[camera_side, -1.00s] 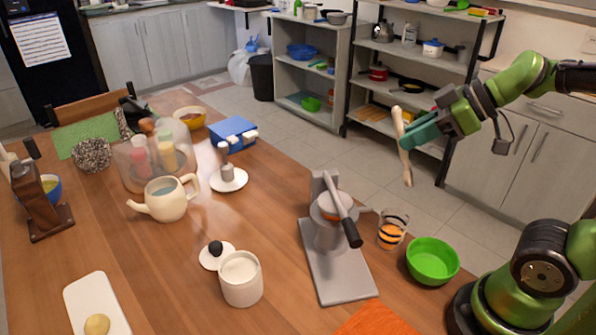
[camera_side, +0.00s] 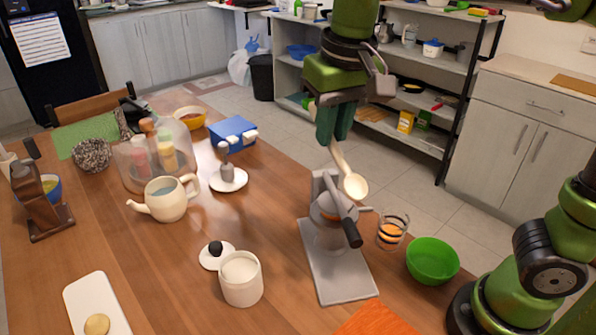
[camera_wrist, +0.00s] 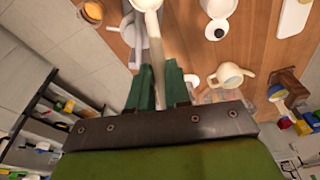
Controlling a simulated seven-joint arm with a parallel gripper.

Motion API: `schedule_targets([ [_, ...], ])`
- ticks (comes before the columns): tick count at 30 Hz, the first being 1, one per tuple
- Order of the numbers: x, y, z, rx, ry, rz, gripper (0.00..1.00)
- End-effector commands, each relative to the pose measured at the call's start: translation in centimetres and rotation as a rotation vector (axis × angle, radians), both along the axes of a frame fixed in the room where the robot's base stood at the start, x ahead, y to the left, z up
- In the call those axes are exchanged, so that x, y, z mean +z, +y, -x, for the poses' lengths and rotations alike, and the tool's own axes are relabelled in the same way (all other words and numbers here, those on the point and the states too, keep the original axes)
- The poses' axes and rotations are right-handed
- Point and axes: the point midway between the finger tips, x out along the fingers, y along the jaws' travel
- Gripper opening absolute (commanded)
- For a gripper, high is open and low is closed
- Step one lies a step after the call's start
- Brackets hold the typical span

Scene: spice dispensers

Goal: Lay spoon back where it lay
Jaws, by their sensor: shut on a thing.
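The spoon is pale and wooden-looking, with its bowl (camera_side: 354,186) hanging low and its handle rising into my gripper (camera_side: 333,138). My gripper points down and is shut on the handle, high above the table near the grey press. In the wrist view the spoon's handle (camera_wrist: 155,55) runs between my two green fingers (camera_wrist: 158,88), with the bowl cut off at the top edge. In the side view the bowl appears in front of or above the press; I cannot tell whether they touch. The upper end of the handle is partly hidden by the fingers.
The grey press (camera_side: 337,262) stands below the spoon, with a striped glass (camera_side: 391,232) and green bowl (camera_side: 432,262) to its right. An open cream jar (camera_side: 241,282), its lid (camera_side: 216,256), a teapot (camera_side: 166,199) and a white tray (camera_side: 92,290) stand left. Bare wood lies between them.

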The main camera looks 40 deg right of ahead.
Motion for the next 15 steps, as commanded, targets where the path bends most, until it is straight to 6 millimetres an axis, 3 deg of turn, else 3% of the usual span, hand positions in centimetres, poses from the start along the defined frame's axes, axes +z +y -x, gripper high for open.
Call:
schedule_targets([
  [1, -0.2, 1.6, -0.1, -0.063, 0.045, -0.010, 0.00],
  [6, -0.6, 6.0, 0.4, -0.300, 0.179, -0.071, 0.00],
  [15, -1.4, 11.3, 1.8, -0.551, 0.316, -0.179, 0.00],
])
